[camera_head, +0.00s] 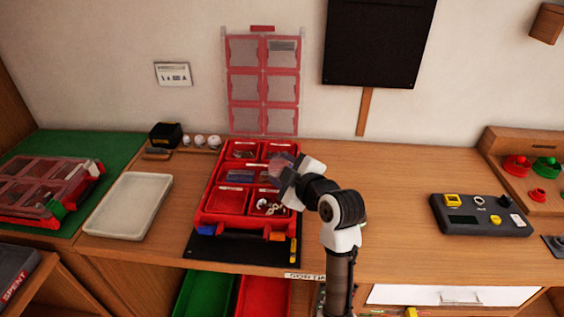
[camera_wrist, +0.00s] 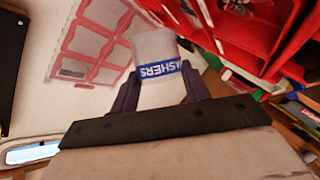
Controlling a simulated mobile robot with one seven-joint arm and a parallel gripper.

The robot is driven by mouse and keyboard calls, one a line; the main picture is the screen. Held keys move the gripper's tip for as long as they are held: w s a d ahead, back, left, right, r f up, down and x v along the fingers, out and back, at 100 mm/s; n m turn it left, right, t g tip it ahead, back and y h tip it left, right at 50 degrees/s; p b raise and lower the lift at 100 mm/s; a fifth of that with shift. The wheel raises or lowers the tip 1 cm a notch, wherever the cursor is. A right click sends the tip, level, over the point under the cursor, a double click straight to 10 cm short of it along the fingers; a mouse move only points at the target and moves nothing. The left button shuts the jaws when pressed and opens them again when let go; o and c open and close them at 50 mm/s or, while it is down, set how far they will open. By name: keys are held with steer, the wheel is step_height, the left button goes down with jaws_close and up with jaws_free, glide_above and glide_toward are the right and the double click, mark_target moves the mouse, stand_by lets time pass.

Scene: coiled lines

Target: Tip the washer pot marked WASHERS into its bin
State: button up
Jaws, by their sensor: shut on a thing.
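The washer pot (camera_wrist: 157,62) is a pale, clear pot with a blue band lettered WASHERS; part of the word is cut off. My gripper (camera_wrist: 160,92) is shut on it, with one dark finger on each side. In the head view my gripper (camera_head: 286,179) is over the right side of the open red case (camera_head: 204,216), and the pot (camera_head: 280,164) shows faintly at its tip, apparently tilted. The case has several labelled compartments. The front right compartment (camera_head: 270,211) holds pale rings and small parts. I cannot tell what is in the pot.
The case's clear lid (camera_head: 263,84) stands upright behind it. A white tray (camera_head: 128,205) and a second red case (camera_head: 45,185) are at left. A dark device (camera_head: 482,215) is at right. The bench between my arm and the device is clear.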

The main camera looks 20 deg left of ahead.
steer(key=shift+w+r+m+g+p, duration=0.1)
steer(key=shift+r+m+g+p, duration=0.25)
steer(key=shift+p, duration=0.75)
steer(key=shift+w+d+f+m+g+b, duration=0.1)
steer(key=shift+m+g+b, duration=0.15)
steer(key=shift+m+b, duration=0.25)
steer(key=m, duration=0.1)
steer(key=g, duration=0.1)
steer(key=m, duration=0.1)
steer(key=shift+w+d+r+m+g+y, duration=0.1)
steer(key=shift+w+r+m+g+y, duration=0.2)
steer(key=shift+r+m+g, duration=0.2)
steer(key=shift+m+g, duration=0.6)
steer(key=shift+m, duration=0.15)
